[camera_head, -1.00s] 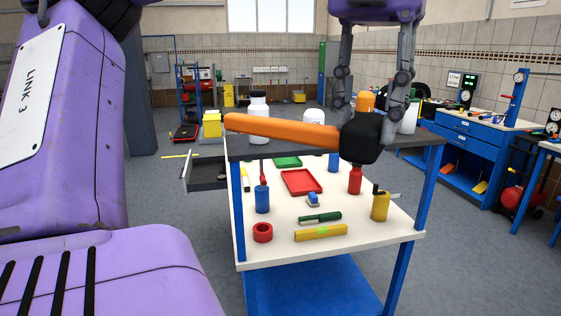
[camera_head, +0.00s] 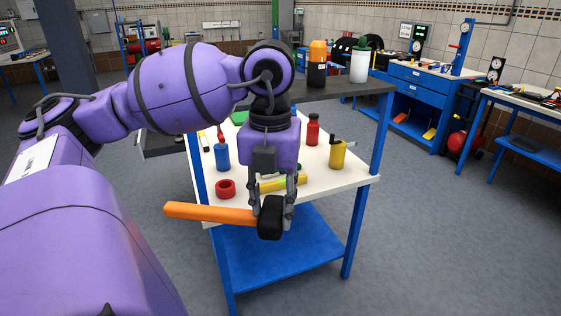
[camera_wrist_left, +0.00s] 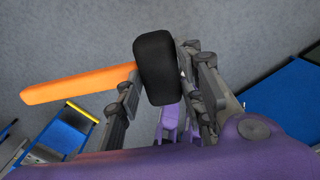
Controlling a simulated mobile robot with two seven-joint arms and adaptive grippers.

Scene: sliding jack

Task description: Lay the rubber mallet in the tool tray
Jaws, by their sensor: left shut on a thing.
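The rubber mallet has an orange handle (camera_head: 208,213) and a black head (camera_head: 270,218). My left gripper (camera_head: 273,208) points down and is shut on the head, with the handle sticking out to the left. The mallet appears in front of the cart's near edge. The left wrist view shows the black head (camera_wrist_left: 157,68) between the two fingers, with grey floor behind it. I cannot tell which thing is the tool tray. My right gripper is out of view.
A dark upper shelf (camera_head: 350,87) holds bottles. A drawer (camera_head: 162,146) stands open at left.

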